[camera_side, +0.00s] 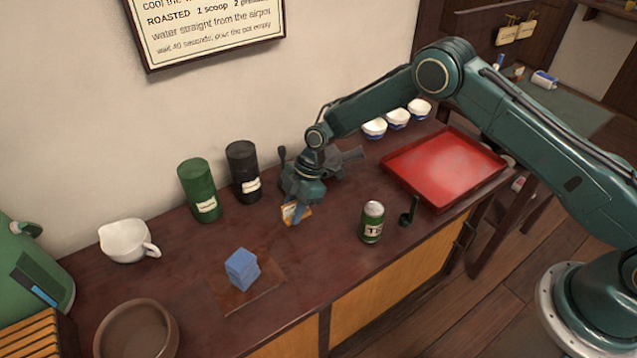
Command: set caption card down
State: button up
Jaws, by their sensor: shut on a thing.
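My gripper (297,213) is low over the middle of the dark wooden counter (330,258), pointing down. It is shut on the caption card (289,212), a small orange and cream piece that shows beside the fingers. Part of the card is hidden by the gripper, and I cannot tell whether its lower edge touches the counter.
A green canister (198,188) and a black canister (242,172) stand left of my gripper. A green can (372,222) and a dark green scoop-like piece (409,211) stand right, before a red tray (445,167). Counter between blocks and can is clear.

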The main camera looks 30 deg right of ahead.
jog(key=shift+f, duration=0.55)
jog(key=shift+f, duration=0.15)
jog(key=o, duration=0.9)
jog(key=shift+o, duration=0.2)
jog(key=v, duration=1.2)
jog(key=shift+d+r, duration=0.1)
jog(key=shift+r, duration=0.15)
